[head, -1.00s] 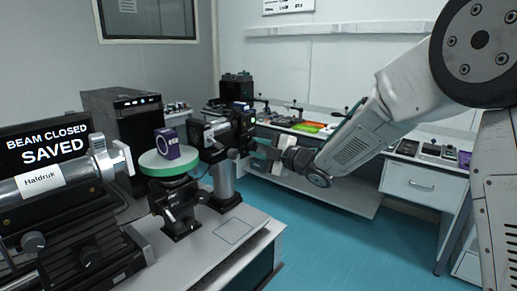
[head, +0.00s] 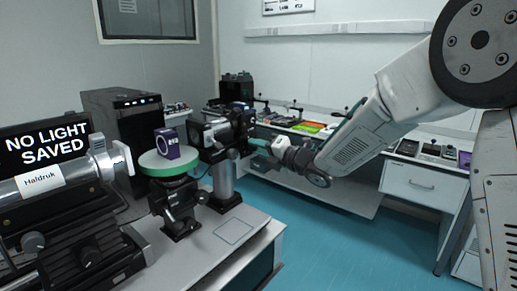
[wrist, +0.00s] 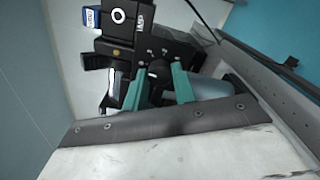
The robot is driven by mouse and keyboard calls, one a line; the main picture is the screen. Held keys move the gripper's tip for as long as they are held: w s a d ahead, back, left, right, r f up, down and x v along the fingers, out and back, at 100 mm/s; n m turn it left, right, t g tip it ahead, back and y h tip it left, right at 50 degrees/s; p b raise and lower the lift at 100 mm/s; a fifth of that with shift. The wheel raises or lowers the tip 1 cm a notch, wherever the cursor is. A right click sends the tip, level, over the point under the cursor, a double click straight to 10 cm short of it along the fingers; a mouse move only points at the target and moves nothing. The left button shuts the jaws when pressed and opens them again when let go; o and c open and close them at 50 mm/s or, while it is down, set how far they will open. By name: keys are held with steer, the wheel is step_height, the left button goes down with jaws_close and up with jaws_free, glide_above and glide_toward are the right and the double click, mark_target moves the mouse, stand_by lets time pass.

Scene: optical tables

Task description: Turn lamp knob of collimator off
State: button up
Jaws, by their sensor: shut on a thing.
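The collimator (head: 218,133) is a dark instrument on a grey post at the table's right end. In the head view my gripper (head: 254,147) reaches its right end from the right. In the wrist view the teal fingers (wrist: 158,80) stand on either side of a small dark knob (wrist: 156,71) on the collimator's black face and are shut on it. The knob is hidden in the head view. The display (head: 48,144) at the left reads "NO LIGHT SAVED".
A purple box (head: 167,143) stands on a round green-rimmed platform (head: 165,168) left of the collimator. A grey tube labelled "Haldruk" (head: 40,180) lies at the left front. A black computer case (head: 122,125) stands behind. Blue floor is open between the table and the back bench.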

steer(key=shift+n, duration=0.5)
steer(key=o, duration=1)
steer(key=v, duration=0.7)
steer(key=shift+s+d, duration=0.2)
steer(key=shift+d, duration=0.15)
